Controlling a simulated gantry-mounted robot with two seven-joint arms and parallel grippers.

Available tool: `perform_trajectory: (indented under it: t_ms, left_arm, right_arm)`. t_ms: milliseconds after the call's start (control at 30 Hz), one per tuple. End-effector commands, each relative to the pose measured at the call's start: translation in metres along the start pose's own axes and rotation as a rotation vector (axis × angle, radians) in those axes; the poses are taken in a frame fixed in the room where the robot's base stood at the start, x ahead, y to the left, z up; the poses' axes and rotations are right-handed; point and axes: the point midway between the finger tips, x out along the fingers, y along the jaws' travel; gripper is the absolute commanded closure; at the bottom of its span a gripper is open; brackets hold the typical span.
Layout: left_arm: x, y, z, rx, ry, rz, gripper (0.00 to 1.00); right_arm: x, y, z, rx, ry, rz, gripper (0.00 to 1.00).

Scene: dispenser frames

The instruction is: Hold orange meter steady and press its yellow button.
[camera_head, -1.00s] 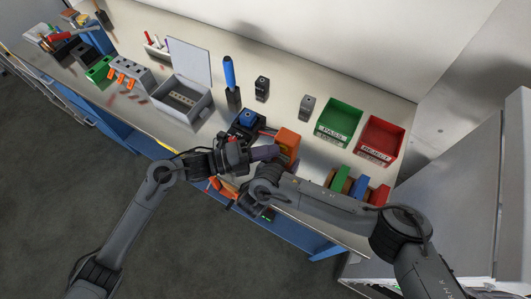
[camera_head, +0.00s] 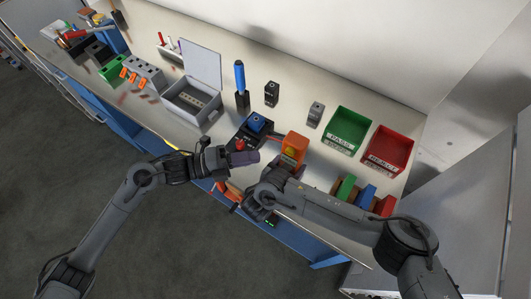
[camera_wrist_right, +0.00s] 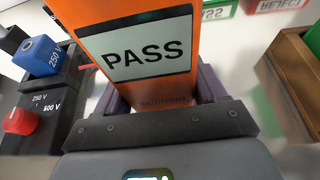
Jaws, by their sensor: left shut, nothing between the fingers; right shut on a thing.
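The orange meter (camera_head: 294,148) stands upright at the front of the bench; in the right wrist view the orange meter (camera_wrist_right: 90,14) shows a screen reading PASS. My right gripper (camera_wrist_right: 165,95) is shut on the meter's lower body, one purple finger on each side. In the head view my right arm partly hides this grip. My left gripper (camera_head: 246,158) is shut and empty, left of the meter with a gap between them. The yellow button cannot be made out in either view.
A black test block with a blue plug (camera_head: 256,122) and a red knob (camera_wrist_right: 20,120) stands left of the meter. A green PASS bin (camera_head: 347,131) and a red REJECT bin (camera_head: 389,149) are at the right. A grey open box (camera_head: 190,103) is further left.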

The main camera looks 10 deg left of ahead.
Motion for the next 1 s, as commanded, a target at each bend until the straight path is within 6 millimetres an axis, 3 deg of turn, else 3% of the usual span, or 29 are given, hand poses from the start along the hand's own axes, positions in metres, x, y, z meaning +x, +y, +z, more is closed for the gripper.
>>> perform_trajectory:
  t_ms: [267, 867, 900, 1000]
  left_arm:
    - [-0.024, 0.001, 0.0, 0.0, 0.0, 0.0, 1.0]
    - [-0.025, 0.0, 0.0, 0.001, 0.0, -0.001, 1.0]
    - [-0.025, 0.0, 0.0, 0.001, 0.0, -0.001, 1.0]
    - [-0.025, 0.0, 0.0, 0.001, 0.0, -0.001, 1.0]
  right_arm:
    - [0.001, -0.001, -0.004, 0.0, 0.008, -0.001, 0.79]
    - [0.002, -0.002, -0.005, -0.002, 0.01, -0.003, 0.79]
    - [0.002, -0.002, -0.006, -0.002, 0.01, -0.003, 0.27]
    - [0.001, -0.002, -0.005, -0.002, 0.008, -0.003, 0.11]
